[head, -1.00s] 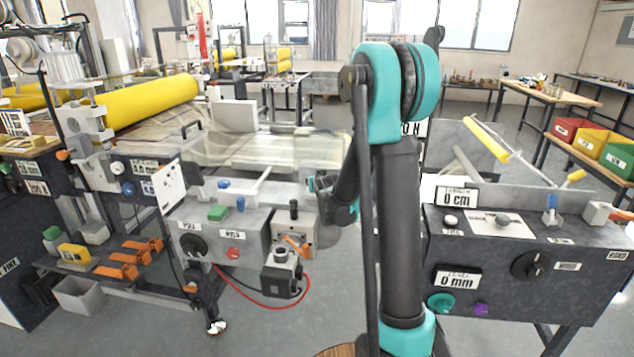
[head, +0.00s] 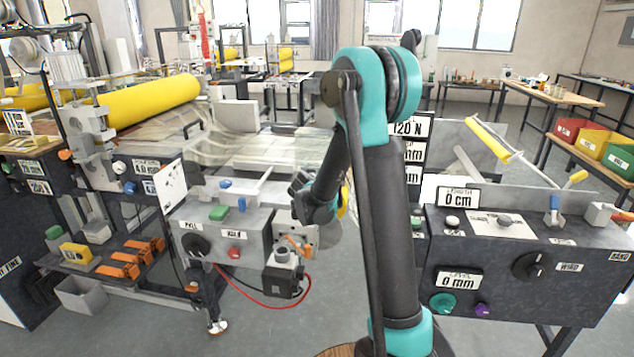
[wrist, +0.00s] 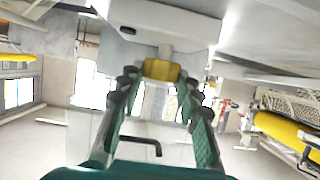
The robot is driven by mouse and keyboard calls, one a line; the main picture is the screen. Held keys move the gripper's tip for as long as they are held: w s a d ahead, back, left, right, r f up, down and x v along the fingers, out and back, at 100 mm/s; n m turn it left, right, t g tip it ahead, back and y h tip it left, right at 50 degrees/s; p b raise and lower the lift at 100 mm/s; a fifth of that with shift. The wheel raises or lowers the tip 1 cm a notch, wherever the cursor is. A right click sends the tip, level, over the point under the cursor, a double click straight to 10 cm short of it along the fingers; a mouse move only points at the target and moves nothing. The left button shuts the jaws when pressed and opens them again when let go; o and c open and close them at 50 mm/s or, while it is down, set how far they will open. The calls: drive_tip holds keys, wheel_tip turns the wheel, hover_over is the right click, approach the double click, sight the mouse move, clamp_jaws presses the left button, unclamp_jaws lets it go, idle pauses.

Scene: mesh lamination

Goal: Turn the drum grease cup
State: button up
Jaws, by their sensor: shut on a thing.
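A small yellow cup (wrist: 162,70), which I take for the drum grease cup, sits on a short stem under a pale grey housing (wrist: 165,22) in the wrist view. My gripper (wrist: 162,82) has its two dark-tipped green fingers on either side of the cup, shut on it. In the head view my arm hides the fingers and the cup; only a sliver of yellow (head: 345,203) shows beside the wrist, and I cannot tell what it is.
The grey control box (head: 218,232) with green and red buttons stands left of my arm. A dark console (head: 505,265) stands right. A red cable (head: 262,303) loops below the box. A black bent handle (wrist: 140,142) shows near my gripper.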

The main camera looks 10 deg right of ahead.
idle(0.4)
drive_tip(key=o, duration=1.2)
drive_tip(key=shift+c, duration=0.2)
drive_tip(key=v, duration=1.2)
drive_tip(key=s+d+f+g, duration=0.3)
drive_tip(key=s+d, duration=0.2)
drive_tip(key=s, duration=0.2)
drive_tip(key=s+d+f+g, duration=0.2)
drive_tip(key=s+d+f, duration=0.25)
drive_tip(key=s, duration=0.25)
drive_tip(key=s+f+n+g+y, duration=0.1)
drive_tip(key=s+f+g+y, duration=0.1)
drive_tip(key=s, duration=0.6)
drive_tip(key=s+a+f+n+g+y, duration=0.1)
drive_tip(key=s+f, duration=0.3)
drive_tip(key=s, duration=0.5)
drive_tip(key=shift+a+f+n+g+y, duration=0.15)
drive_tip(key=shift+f+n+g+y, duration=0.3)
drive_tip(key=shift+n, duration=0.25)
